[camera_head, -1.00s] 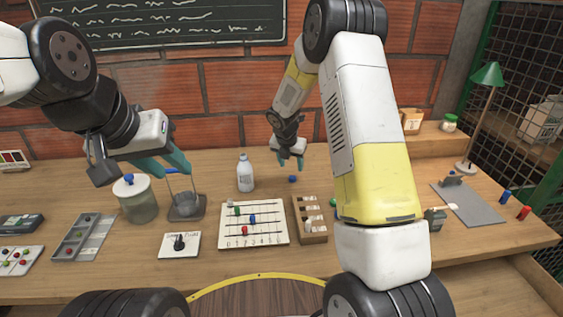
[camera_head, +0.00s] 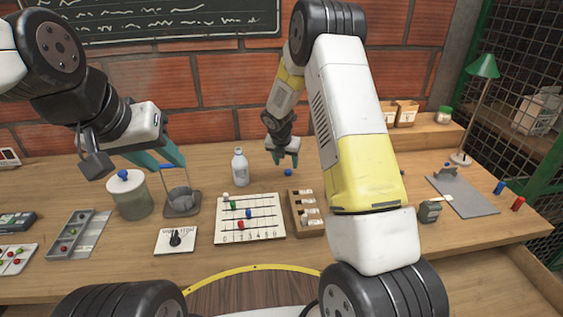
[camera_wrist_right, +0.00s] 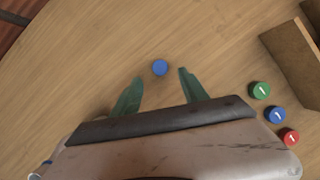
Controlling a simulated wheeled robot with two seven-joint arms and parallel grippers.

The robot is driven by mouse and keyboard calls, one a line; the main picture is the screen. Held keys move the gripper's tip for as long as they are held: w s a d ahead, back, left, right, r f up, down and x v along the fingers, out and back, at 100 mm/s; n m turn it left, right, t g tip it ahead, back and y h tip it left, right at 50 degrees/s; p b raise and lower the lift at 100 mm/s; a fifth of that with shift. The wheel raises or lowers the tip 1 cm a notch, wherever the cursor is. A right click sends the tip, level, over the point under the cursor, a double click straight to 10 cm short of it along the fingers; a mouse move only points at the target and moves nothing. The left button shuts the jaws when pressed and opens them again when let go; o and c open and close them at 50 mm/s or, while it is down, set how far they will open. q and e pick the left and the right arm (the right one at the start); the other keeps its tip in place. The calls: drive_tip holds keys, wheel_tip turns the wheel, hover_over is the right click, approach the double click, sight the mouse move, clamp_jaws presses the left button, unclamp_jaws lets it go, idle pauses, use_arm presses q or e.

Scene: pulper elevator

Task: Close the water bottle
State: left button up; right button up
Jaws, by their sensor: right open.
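A clear-white water bottle (camera_head: 240,168) stands upright on the table at the back centre; no cap shows on its top. A small blue cap (camera_head: 288,172) lies on the table to the right of it. My right gripper (camera_head: 285,161) is open and empty just above and behind the blue cap. In the right wrist view the cap (camera_wrist_right: 160,67) lies just beyond the two green fingertips (camera_wrist_right: 160,75), midway between them. My left gripper (camera_head: 165,157) hangs above the jar and a wire-handled holder, away from the bottle; its two teal fingers appear apart with nothing between them.
A lidded jar (camera_head: 131,196) and a grey holder (camera_head: 182,203) stand left of the bottle. A white bead board (camera_head: 262,231) and a wooden slotted box (camera_head: 306,222) lie in front.

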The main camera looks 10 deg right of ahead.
sight(288, 171)
drive_tip(key=x, duration=0.5)
drive_tip(key=shift+f, duration=0.1)
clamp_jaws()
